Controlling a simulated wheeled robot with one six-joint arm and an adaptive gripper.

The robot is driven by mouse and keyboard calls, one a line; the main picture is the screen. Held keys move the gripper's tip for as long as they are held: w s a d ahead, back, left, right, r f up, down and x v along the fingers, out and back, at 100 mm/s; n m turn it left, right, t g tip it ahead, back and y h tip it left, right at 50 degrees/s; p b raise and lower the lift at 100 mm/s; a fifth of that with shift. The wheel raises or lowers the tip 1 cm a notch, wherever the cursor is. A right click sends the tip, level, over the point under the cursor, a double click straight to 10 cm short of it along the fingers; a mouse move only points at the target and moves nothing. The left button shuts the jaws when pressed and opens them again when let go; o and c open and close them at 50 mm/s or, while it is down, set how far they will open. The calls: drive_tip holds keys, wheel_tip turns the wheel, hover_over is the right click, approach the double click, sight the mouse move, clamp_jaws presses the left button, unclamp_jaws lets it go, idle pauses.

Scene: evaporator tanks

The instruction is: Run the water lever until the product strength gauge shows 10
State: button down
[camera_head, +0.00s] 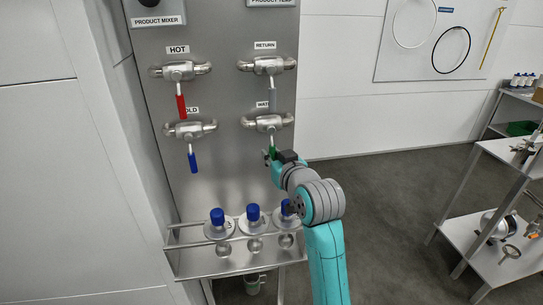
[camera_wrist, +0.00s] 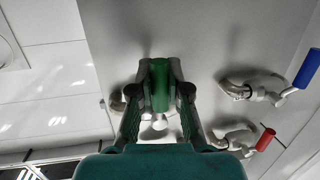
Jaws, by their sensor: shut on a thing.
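The water lever (camera_head: 272,146) has a green handle that hangs down from the lower right valve (camera_head: 269,123) on the grey panel. Its label is partly hidden and reads "WAT". My gripper (camera_head: 271,157) is at this handle. In the wrist view my gripper (camera_wrist: 158,95) is shut on the green handle (camera_wrist: 160,84), with a finger on each side of it. The product strength gauge is not in view, so its reading cannot be told.
The HOT valve with a red lever (camera_head: 181,106), the COLD valve with a blue lever (camera_head: 193,160) and the RETURN valve (camera_head: 267,66) are nearby on the panel. A steel shelf (camera_head: 225,268) with blue-capped bottles (camera_head: 218,218) is below. A steel rack (camera_head: 490,215) stands at the right.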

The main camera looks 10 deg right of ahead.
drive_tip(key=c, duration=1.1)
unclamp_jaws()
drive_tip(key=v, duration=1.2)
